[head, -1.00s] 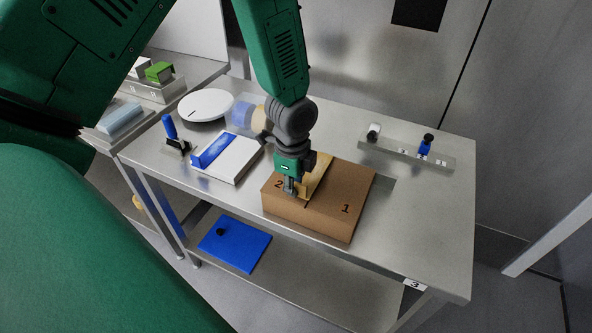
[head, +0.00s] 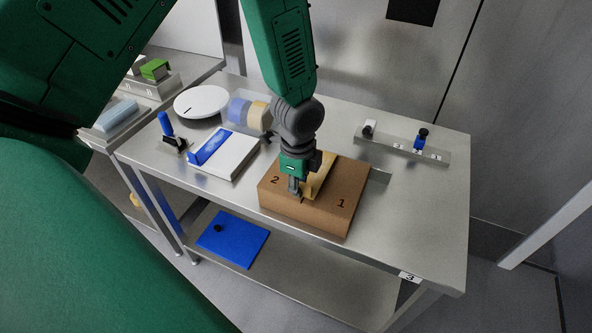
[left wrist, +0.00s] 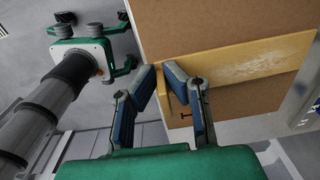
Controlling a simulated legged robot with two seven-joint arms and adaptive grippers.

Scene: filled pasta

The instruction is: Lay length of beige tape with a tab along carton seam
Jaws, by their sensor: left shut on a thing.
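The brown carton (head: 327,213), marked 1 and 2, sits on the steel table. The beige tape (head: 321,173) runs across its top between the two numbers; in the left wrist view the tape (left wrist: 235,68) spans the carton top (left wrist: 215,22). I cannot tell whether it is pressed flat everywhere. My left gripper (head: 295,190) is at the tape's near end by the carton's front edge. In the left wrist view its fingers (left wrist: 163,83) are closed at that end, and the tab between them is mostly hidden.
A white block with a blue piece (head: 230,158), a blue-handled tool (head: 167,128), a white disc (head: 201,101) and blue and beige rolls (head: 248,113) stand left and behind. A rail with knobs (head: 400,148) stands at back right. The table's right side is clear.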

